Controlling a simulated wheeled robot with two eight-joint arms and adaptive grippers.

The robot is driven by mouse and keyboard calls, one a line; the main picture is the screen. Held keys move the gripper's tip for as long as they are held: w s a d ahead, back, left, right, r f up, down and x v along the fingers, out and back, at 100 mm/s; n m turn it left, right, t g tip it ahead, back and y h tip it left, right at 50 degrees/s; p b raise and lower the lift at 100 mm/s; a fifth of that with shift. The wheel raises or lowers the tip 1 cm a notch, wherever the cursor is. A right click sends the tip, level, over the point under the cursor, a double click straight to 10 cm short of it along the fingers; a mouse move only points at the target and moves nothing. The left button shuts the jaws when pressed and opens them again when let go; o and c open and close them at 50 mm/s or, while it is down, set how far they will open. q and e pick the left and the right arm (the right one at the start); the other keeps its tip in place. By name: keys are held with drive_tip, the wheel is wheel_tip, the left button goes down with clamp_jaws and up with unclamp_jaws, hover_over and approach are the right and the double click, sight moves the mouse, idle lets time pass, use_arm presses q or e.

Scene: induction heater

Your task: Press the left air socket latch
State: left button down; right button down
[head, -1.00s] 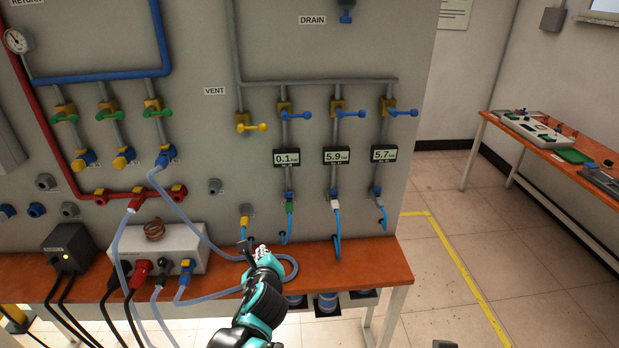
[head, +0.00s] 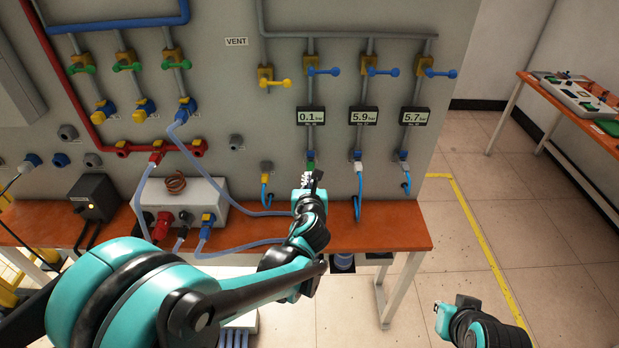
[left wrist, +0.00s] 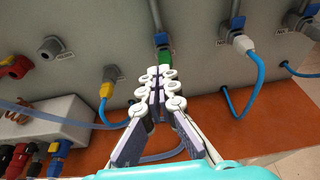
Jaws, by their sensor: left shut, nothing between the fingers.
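Under the gauge reading 0.1 (head: 311,117), the leftmost of three air sockets (head: 310,156) holds a green plug. In the left wrist view the socket (left wrist: 161,40) and green plug (left wrist: 166,57) sit just beyond my fingertips. My left gripper (head: 307,178) is shut and empty, just below and in front of this socket; it partly hides the plug and hose. In the left wrist view the closed fingers (left wrist: 160,78) point up at the plug; I cannot tell whether they touch it. The latch itself is too small to make out. My right gripper (head: 443,315) is low at right, away from the panel.
A yellow plug (left wrist: 107,88) with a blue hose is to the left, and a white plug (left wrist: 243,43) to the right. Blue valve handles (head: 322,72) are above. The orange bench (head: 385,232) lies below, with a grey hose loop (head: 250,211) near my left gripper.

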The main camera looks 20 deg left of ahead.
use_arm(q)
drive_tip(key=b, duration=0.2)
approach(309, 156)
drive_tip(key=x, duration=0.5)
drive_tip(key=shift+f, duration=0.25)
drive_tip(key=shift+w+a+b, duration=0.2)
drive_tip(key=shift+w+b, duration=0.1)
drive_tip(key=shift+w, duration=0.4)
drive_tip(key=shift+r, duration=0.1)
